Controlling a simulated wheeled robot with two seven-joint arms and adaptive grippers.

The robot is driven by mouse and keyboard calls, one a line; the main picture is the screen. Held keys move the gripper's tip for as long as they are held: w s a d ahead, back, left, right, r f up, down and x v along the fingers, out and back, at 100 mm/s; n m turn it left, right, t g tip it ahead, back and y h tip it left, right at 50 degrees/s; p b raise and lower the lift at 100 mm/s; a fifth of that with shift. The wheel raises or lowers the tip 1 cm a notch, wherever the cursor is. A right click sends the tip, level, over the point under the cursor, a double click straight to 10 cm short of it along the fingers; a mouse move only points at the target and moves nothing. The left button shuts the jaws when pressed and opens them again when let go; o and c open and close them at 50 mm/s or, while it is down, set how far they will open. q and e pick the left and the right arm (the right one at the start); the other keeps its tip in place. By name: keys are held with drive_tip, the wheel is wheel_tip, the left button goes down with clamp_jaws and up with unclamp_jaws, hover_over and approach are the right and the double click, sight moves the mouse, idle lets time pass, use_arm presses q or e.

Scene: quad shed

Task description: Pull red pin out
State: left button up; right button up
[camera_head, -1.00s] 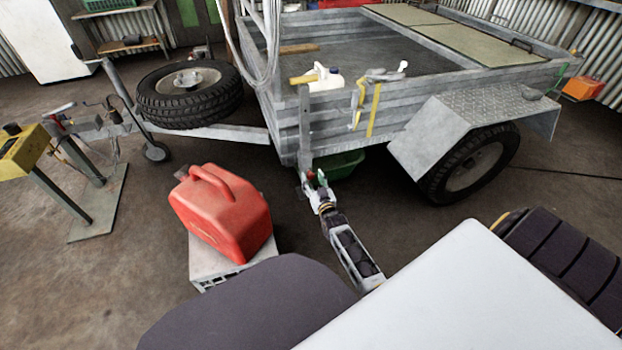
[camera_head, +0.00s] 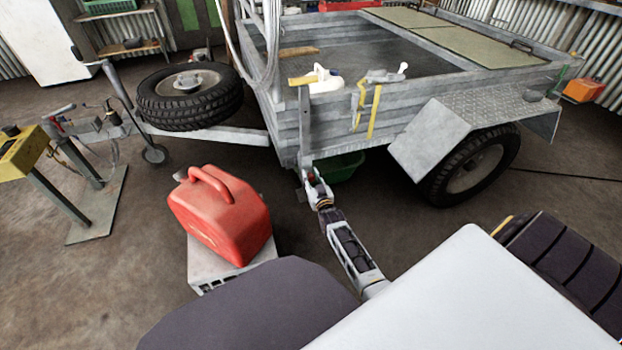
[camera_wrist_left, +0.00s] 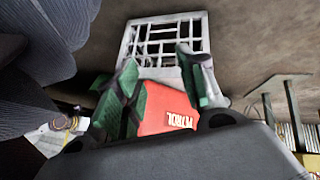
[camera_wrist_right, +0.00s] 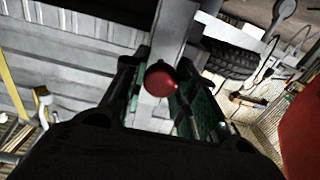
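The red pin shows as a round red knob (camera_wrist_right: 162,80) in the right wrist view, in front of a grey metal post. My right gripper (camera_wrist_right: 160,100) has its green-padded fingers on either side of the knob and looks open. The right finger is close to the knob; I cannot tell whether it touches. In the head view my right gripper (camera_head: 312,180) is at the trailer's near corner, and the pin is mostly hidden by it. My left gripper (camera_wrist_left: 160,98) is open and empty in its wrist view, with a red petrol can (camera_wrist_left: 165,110) beyond its fingers.
The grey trailer (camera_head: 350,112) fills the back, with a spare wheel (camera_head: 190,95) at its left. The red petrol can (camera_head: 220,210) stands on a pale crate (camera_head: 205,268) left of my right arm. A green tub (camera_head: 342,167) lies under the trailer.

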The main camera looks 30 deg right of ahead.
sight(312, 179)
clamp_jaws()
use_arm(q)
drive_tip(key=shift+r, duration=0.1)
use_arm(e)
drive_tip(key=shift+s, duration=0.1)
drive_tip(key=shift+s+a+p, duration=0.15)
drive_tip(key=shift+s+p, duration=0.5)
drive_tip(key=shift+p, duration=0.05)
drive_tip(key=shift+p+v, duration=0.7)
drive_tip(key=shift+v, duration=0.2)
use_arm(q)
drive_tip(key=shift+g+y, duration=0.3)
drive_tip(key=shift+g, duration=0.1)
drive_tip(key=r, duration=0.4)
drive_tip(key=shift+a, duration=0.25)
use_arm(e)
drive_tip(key=shift+f, duration=0.1)
drive_tip(key=shift+a, duration=0.1)
drive_tip(key=shift+o, duration=2.2)
unclamp_jaws()
drive_tip(key=shift+s, duration=0.1)
use_arm(q)
drive_tip(key=shift+s+a+f, duration=0.15)
use_arm(e)
drive_tip(key=o, duration=0.4)
